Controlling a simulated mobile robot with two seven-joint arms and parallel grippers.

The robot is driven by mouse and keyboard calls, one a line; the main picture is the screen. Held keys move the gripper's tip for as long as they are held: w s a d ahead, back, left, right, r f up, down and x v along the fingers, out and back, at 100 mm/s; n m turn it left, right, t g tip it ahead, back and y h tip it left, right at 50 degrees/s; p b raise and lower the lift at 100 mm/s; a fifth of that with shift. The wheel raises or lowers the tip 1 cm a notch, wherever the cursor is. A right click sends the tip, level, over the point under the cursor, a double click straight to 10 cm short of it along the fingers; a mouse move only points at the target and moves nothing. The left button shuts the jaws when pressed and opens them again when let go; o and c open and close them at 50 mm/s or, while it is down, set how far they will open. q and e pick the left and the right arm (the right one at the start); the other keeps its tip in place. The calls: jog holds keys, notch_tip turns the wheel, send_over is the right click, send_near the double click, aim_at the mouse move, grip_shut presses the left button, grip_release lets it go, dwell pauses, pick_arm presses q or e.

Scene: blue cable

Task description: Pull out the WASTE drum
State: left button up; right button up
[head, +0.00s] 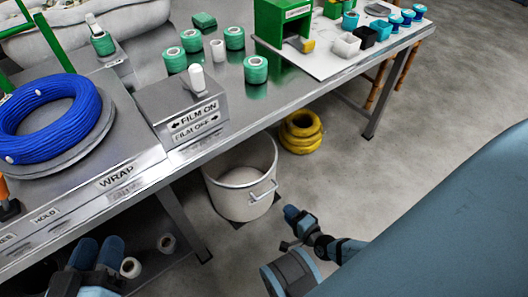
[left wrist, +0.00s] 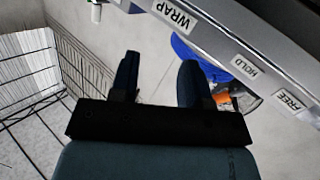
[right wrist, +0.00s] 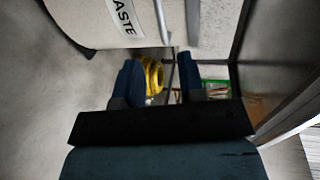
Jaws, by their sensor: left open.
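The WASTE drum (head: 228,198) is a pale round bin on the floor, partly under the bench edge, with a bar handle (head: 264,191) on its front. In the right wrist view the drum (right wrist: 85,22) shows part of its label, and its handle (right wrist: 162,22) lies beyond the fingertips, apart from them. My right gripper (head: 289,228) is open and empty, just right of and below the handle in the head view; its spread fingers show in the right wrist view (right wrist: 160,80). My left gripper (head: 97,252) is open and empty by the bench's front edge; it also shows in the left wrist view (left wrist: 157,80).
The steel bench (head: 215,150) carries a blue cable coil (head: 50,115), a film switch box (head: 185,110) and green rolls. A yellow coil (head: 301,132) lies on the floor behind the drum. A wire rack (left wrist: 30,90) stands near my left gripper. Floor to the right is clear.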

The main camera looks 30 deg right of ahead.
aim_at(267, 193)
jog(key=b+x, duration=0.4)
jog(key=x, duration=0.8)
jog(key=shift+w+a, duration=0.1)
jog(key=shift+w, duration=0.15)
pick_arm(q)
jog(key=shift+w+a+f+m+t+h, duration=0.2)
jog(key=shift+w+a+m, duration=0.1)
jog(key=shift+w+m, duration=0.25)
jog(key=shift+w+a+f+m+t+h, duration=0.1)
jog(key=shift+w+a+f+m+t, duration=0.2)
jog(key=shift+m, duration=0.35)
jog(key=shift+w+r, duration=0.1)
jog(key=shift+r, duration=0.1)
pick_arm(e)
grip_shut()
